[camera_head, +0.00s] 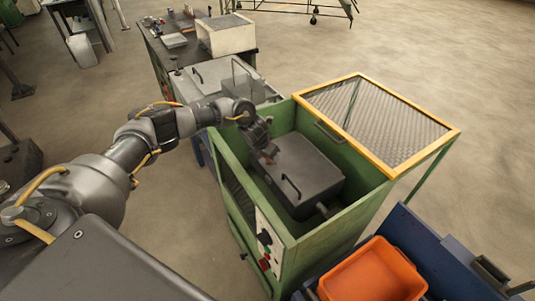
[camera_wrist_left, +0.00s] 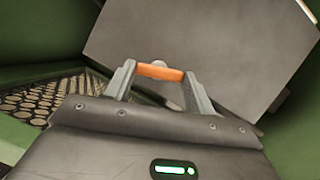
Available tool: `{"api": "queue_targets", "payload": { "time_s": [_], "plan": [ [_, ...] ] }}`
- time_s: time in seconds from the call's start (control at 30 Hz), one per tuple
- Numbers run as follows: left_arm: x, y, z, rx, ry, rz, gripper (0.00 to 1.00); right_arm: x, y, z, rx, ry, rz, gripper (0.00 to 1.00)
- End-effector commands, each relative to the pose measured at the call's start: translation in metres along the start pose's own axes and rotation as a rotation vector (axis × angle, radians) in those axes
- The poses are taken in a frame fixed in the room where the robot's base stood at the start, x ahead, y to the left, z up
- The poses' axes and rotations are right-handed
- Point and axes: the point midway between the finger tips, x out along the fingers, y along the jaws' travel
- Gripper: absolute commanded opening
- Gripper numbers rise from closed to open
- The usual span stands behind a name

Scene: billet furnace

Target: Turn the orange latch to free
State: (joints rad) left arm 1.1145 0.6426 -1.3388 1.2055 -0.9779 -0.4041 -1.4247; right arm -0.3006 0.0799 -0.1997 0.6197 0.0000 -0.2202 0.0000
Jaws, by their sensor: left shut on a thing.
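The orange latch (camera_wrist_left: 160,73) is a short bar lying across between the two fingertips in the left wrist view. My left gripper (camera_wrist_left: 159,82) is shut on it, one finger at each end. In the head view my left gripper (camera_head: 271,154) reaches down into the green furnace cabinet (camera_head: 234,168), beside the grey box with a lid (camera_head: 309,167). The latch is mostly hidden behind the gripper there. The grey box face (camera_wrist_left: 215,40) fills the upper part of the wrist view. My right gripper is not in view.
A yellow-framed mesh cover (camera_head: 378,120) stands open at the cabinet's right. The grey box has a dark handle (camera_head: 291,187). Red and black controls (camera_head: 265,251) sit on the cabinet front. An orange bin (camera_head: 372,274) stands in front, at the right. Perforated metal (camera_wrist_left: 35,101) lies left of my fingers.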

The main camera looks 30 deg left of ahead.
Motion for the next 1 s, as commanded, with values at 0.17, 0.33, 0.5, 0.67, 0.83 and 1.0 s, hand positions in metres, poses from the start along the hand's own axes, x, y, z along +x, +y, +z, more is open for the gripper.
{"api": "queue_targets", "payload": {
  "time_s": [0.17,0.33,0.5,0.67,0.83,1.0],
  "plan": [
    [-0.002,-0.002,0.002,-0.157,-0.002,0.065,0.32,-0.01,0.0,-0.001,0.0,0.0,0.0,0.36],
    [-0.003,-0.003,0.003,-0.307,-0.003,0.127,0.32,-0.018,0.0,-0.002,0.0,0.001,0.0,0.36],
    [-0.003,-0.004,0.003,-0.456,-0.001,0.19,0.32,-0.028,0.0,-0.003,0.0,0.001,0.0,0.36],
    [-0.003,-0.005,0.004,-0.597,-0.002,0.249,0.32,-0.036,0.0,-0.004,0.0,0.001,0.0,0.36],
    [-0.002,-0.006,0.004,-0.746,-0.002,0.312,0.32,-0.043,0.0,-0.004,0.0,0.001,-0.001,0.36],
    [-0.001,-0.007,0.005,-0.881,-0.002,0.369,0.32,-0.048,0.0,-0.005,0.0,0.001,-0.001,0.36]
  ]
}}
